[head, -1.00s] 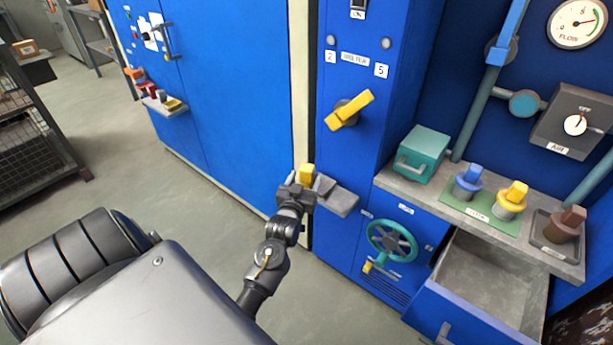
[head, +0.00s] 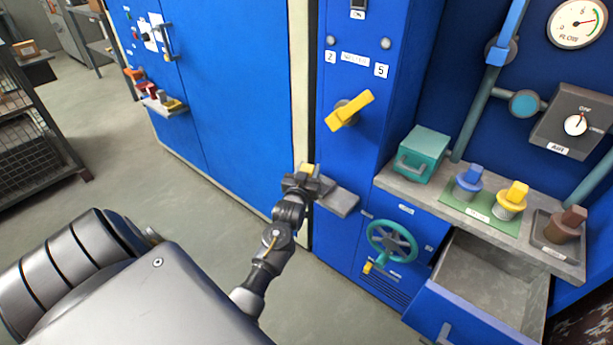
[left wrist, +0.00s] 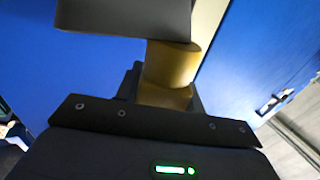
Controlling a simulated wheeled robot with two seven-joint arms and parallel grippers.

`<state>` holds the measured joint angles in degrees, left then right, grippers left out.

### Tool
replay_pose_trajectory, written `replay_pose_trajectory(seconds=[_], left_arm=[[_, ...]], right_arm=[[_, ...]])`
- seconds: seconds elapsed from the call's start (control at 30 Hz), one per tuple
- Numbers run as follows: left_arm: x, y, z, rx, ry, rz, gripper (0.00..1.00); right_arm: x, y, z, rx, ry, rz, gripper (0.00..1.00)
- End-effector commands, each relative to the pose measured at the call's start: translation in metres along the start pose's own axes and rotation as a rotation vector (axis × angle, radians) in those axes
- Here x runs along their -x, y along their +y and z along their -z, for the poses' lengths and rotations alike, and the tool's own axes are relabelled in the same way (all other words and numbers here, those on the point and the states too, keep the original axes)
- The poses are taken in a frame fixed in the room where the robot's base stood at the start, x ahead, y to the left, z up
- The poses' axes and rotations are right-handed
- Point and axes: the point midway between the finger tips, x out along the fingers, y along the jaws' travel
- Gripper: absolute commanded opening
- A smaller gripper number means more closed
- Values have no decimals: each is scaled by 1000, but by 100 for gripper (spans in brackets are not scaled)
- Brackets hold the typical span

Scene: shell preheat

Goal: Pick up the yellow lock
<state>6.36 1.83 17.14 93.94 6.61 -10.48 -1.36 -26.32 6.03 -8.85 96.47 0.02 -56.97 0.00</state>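A small yellow block, which looks like the yellow lock (head: 307,168), is at my left gripper (head: 303,178), beside a small grey ledge on the blue cabinet. Only its top shows in the head view; the gripper covers the rest. In the left wrist view the yellow lock (left wrist: 172,66) is a rounded yellow body between the dark gripper parts, partly covered by them. Whether the fingers press on it or stand apart from it is not clear. My right gripper is in neither view.
The grey ledge (head: 338,201) juts out near my gripper. Right of it are a teal handwheel (head: 391,241), an open drawer (head: 490,285) and a counter with a teal box (head: 421,153), a blue plug (head: 468,182) and a yellow plug (head: 511,200). A yellow handle (head: 349,110) sticks out above.

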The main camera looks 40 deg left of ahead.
Motion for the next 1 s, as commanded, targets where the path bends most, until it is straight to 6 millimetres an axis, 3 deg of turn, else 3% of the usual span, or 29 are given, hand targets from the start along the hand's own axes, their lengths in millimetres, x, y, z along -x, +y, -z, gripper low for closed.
replay_pose_trajectory(seconds=[0.03, 0.17, 0.57, 0.73, 1.0], left_arm=[[0, 0, 0, 0, 0, 0, 27], [0, 0, 0, 0, 1, 0, 10], [0, 0, 12, 0, 4, 0, 10], [2, 1, 37, 1, 4, -1, 10], [48, 14, 92, 3, 3, 0, 10]], right_arm=[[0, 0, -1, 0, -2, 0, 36], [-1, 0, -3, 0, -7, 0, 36], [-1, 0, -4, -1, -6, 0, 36], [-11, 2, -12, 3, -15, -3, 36], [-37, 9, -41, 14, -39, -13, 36]])
